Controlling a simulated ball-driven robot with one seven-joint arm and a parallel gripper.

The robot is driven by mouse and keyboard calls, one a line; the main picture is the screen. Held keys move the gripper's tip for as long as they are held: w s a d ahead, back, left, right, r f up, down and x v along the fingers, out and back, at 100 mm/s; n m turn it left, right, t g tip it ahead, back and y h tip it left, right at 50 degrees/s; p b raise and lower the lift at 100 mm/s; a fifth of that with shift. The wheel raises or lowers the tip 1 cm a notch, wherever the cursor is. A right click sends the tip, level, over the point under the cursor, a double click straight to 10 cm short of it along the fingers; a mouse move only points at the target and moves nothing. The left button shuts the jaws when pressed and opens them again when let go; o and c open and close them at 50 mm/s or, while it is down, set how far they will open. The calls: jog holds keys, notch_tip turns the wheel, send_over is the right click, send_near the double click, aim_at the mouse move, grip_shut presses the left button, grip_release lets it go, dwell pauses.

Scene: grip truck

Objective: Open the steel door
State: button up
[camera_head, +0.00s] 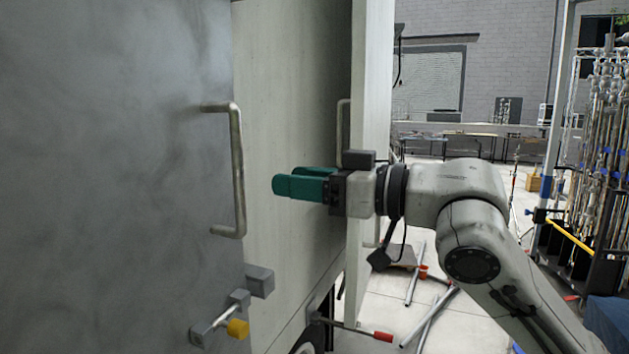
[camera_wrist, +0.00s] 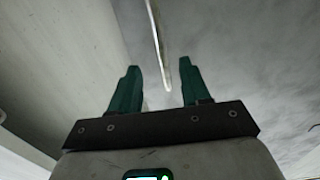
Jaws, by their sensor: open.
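The steel door (camera_head: 110,160) is a large mottled grey panel filling the left of the head view. Its upright bar handle (camera_head: 237,170) stands near its right edge. A latch with a yellow end (camera_head: 236,328) sits below the handle. My gripper (camera_head: 292,183) has green fingers pointing left, to the right of the handle and apart from it in the picture. The fingers are open with nothing seen held. In the wrist view my gripper (camera_wrist: 157,82) faces a grey surface, and a thin pale bar shows between and beyond the fingertips; I cannot tell whether it is the handle.
A pale side panel (camera_head: 295,90) stands behind the fingers. A white upright panel (camera_head: 372,80) with its own handle (camera_head: 343,130) is close to my wrist. Loose pipes (camera_head: 418,272) lie on the floor. A rack (camera_head: 605,150) of metal parts stands at the right.

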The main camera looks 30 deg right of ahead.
jog(key=p+x, duration=0.1)
jog(key=x, duration=1)
jog(key=shift+p, duration=0.4)
grip_shut()
jog(key=shift+s+a+b+v, duration=0.15)
jog(key=shift+b+v, duration=0.15)
jog(key=shift+v, duration=1.35)
jog(key=shift+s+a+b+v, duration=0.15)
jog(key=shift+b+v, duration=0.15)
jog(key=shift+v, duration=1.3)
jog(key=b, duration=0.1)
send_near(238, 175)
jog(key=shift+s+d, duration=0.1)
jog(key=shift+s, duration=1.25)
jog(key=shift+s+f, duration=0.1)
